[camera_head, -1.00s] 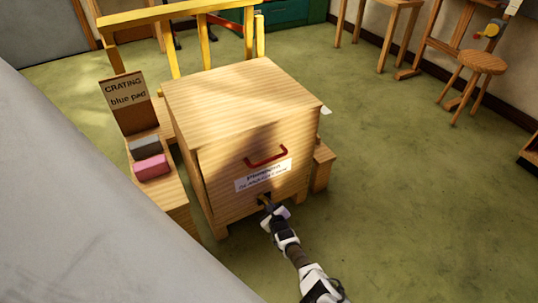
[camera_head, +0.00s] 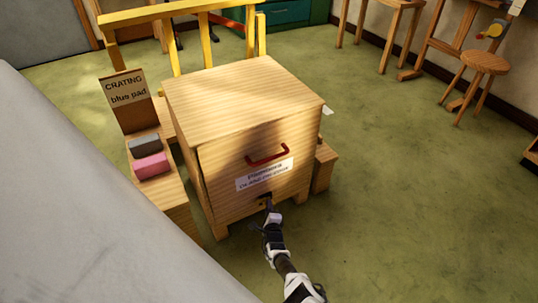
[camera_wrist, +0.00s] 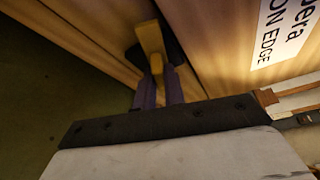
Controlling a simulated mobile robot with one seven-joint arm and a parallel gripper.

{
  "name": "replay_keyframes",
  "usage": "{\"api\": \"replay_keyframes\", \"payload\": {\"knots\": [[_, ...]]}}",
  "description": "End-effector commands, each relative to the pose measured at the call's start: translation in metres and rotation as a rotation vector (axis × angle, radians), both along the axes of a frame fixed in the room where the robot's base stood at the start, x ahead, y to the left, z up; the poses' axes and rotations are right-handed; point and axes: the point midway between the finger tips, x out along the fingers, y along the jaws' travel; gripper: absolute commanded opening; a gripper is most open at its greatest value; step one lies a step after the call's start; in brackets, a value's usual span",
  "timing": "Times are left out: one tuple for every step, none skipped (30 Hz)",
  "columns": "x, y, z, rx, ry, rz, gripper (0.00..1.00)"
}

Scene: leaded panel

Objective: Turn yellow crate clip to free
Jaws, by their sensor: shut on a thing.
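The yellow crate clip (camera_wrist: 150,38) shows in the wrist view, low on the front of a wooden crate. My gripper (camera_wrist: 158,76) is shut on the clip's narrow yellow end, with one dark finger on each side. In the head view my gripper (camera_head: 268,205) is at the lower front of the crate (camera_head: 225,135), below its white label (camera_head: 265,174). There the clip is largely hidden by my gripper. The clip's exact turn angle is hard to tell.
A red handle (camera_head: 267,154) sticks out above the label. Left of the crate, a wooden stand holds a grey pad (camera_head: 144,144) and a pink pad (camera_head: 151,165). A grey surface (camera_head: 80,210) fills the lower left.

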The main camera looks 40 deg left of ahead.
Motion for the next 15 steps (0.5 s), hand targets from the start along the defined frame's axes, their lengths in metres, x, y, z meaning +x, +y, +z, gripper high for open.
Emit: {"api": "replay_keyframes", "payload": {"knots": [[-0.0002,-0.0004,-0.002,-0.007,-0.015,-0.001,0.0],[-0.0003,-0.0004,-0.0021,-0.012,-0.024,-0.001,0.0],[-0.0003,-0.0003,-0.002,-0.016,-0.035,0.001,0.0],[-0.0003,-0.0003,-0.002,-0.018,-0.041,0.0,0.0],[-0.0003,-0.0003,-0.0019,-0.02,-0.047,0.0,0.0],[-0.0003,-0.0003,-0.0017,-0.024,-0.054,0.001,0.0],[-0.0003,-0.0004,-0.0017,-0.025,-0.058,0.0,0.0],[-0.0003,-0.0004,-0.0016,-0.027,-0.061,0.0,0.0],[-0.0003,-0.0004,-0.0015,-0.029,-0.064,0.001,0.0],[-0.0003,-0.0004,-0.0015,-0.029,-0.066,0.001,0.0],[-0.0003,-0.0004,-0.0014,-0.03,-0.066,0.001,0.0],[-0.0003,-0.0004,-0.0014,-0.03,-0.068,0.0,0.0],[-0.0003,-0.0004,-0.0013,-0.03,-0.068,0.0,0.0],[-0.0003,-0.0004,-0.0013,-0.03,-0.068,0.0,0.0],[-0.0002,-0.0004,-0.0012,-0.03,-0.068,0.0,0.0]]}}
